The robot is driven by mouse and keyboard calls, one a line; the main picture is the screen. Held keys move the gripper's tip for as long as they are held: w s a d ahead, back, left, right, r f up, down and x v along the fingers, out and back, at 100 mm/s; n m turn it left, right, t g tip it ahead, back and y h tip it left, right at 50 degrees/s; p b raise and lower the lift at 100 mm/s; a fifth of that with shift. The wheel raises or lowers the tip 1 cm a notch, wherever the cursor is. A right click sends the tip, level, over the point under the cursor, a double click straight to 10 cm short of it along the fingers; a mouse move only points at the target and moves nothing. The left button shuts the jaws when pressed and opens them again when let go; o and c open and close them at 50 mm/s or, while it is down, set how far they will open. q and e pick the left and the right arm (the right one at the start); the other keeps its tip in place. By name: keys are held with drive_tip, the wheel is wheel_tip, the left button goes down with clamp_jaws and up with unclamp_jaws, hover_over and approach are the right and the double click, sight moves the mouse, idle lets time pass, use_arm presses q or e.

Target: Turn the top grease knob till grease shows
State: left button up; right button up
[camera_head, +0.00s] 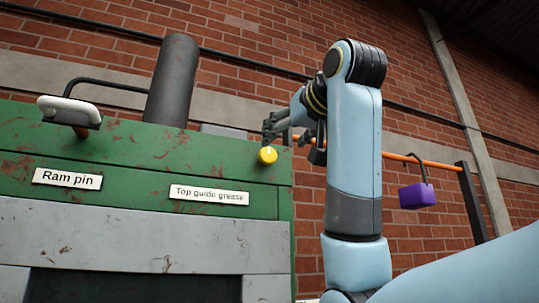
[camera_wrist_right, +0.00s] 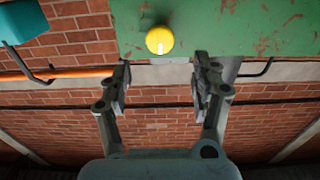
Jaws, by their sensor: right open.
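The top grease knob is a round yellow knob (camera_head: 267,155) on the green machine front, right of the label "Top guide grease" (camera_head: 209,194). In the right wrist view the yellow knob (camera_wrist_right: 159,40) has a white mark on its lower edge. My right gripper (camera_head: 275,127) is just above the knob in the head view. In the right wrist view my right gripper (camera_wrist_right: 162,80) has its fingers spread, with the knob beyond the tips and nothing between them. I see no grease on the machine front. My left gripper is not in view.
A handle with a white grip (camera_head: 68,106) stands above the "Ram pin" label (camera_head: 67,179). A dark grey cylinder (camera_head: 173,80) rises behind the machine (camera_head: 130,150). A purple padlock-like block (camera_head: 417,195) hangs from an orange rail (camera_head: 440,163) at right.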

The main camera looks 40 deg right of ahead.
sight(269, 155)
drive_tip(key=p+x, duration=0.3)
drive_tip(key=x, duration=0.6)
drive_tip(key=shift+w+f, duration=0.1)
drive_tip(key=shift+w, duration=0.25)
drive_tip(key=c, duration=1.2)
